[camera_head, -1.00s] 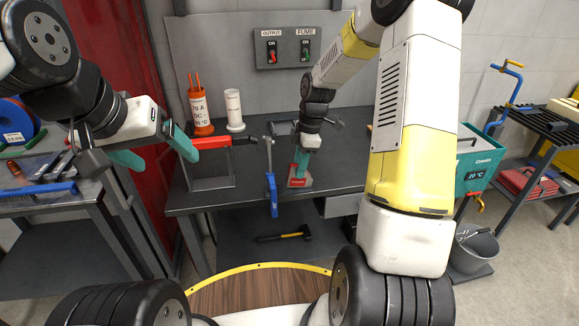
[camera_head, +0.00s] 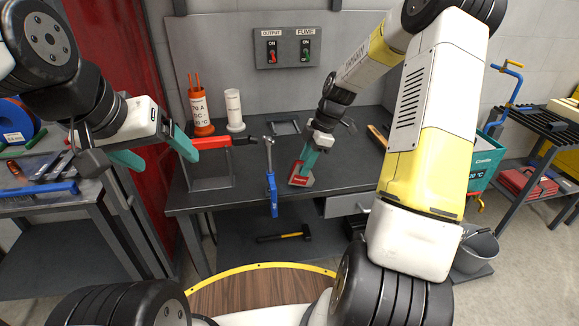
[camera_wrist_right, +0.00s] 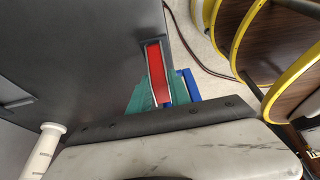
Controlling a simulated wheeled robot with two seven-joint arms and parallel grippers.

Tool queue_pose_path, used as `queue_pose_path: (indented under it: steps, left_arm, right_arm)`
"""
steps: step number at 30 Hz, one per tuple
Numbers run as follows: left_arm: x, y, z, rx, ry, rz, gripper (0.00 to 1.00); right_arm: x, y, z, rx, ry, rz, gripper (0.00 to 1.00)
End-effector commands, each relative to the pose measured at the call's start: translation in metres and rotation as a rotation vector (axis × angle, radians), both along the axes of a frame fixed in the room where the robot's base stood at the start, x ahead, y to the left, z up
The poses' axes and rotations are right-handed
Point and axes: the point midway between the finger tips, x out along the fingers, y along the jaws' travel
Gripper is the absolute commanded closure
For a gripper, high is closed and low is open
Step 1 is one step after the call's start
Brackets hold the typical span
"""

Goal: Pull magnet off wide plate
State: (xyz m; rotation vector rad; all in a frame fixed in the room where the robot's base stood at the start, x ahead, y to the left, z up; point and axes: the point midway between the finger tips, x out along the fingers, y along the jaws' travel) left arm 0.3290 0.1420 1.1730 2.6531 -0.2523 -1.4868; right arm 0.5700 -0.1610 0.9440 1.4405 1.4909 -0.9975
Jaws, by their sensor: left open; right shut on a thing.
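A red magnet block (camera_head: 302,180) with grey edges is tilted at the table's front part in the head view. My right gripper (camera_head: 308,164) is shut on its upper part. In the right wrist view the red block (camera_wrist_right: 155,66) lies between the teal fingers of my right gripper (camera_wrist_right: 155,92), with a dark strip across its far end. I cannot tell whether the block touches the table. A flat grey plate or frame (camera_head: 284,128) lies further back; I cannot tell if it is the wide plate. My left gripper (camera_head: 155,160) is open and empty at the left.
A red and grey stand (camera_head: 212,165), an orange canister (camera_head: 201,115) and a white cylinder (camera_head: 234,110) stand further left.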

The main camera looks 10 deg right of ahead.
Motion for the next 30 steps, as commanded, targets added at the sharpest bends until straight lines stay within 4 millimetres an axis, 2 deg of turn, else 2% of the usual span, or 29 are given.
queue_pose_path:
  steps: [30]
  left_arm:
    - [0.000, 0.000, 0.000, 0.000, 0.000, 0.000, 0.18]
  right_arm:
    - [0.001, -0.012, 0.043, -0.001, -0.003, -0.001, 1.00]
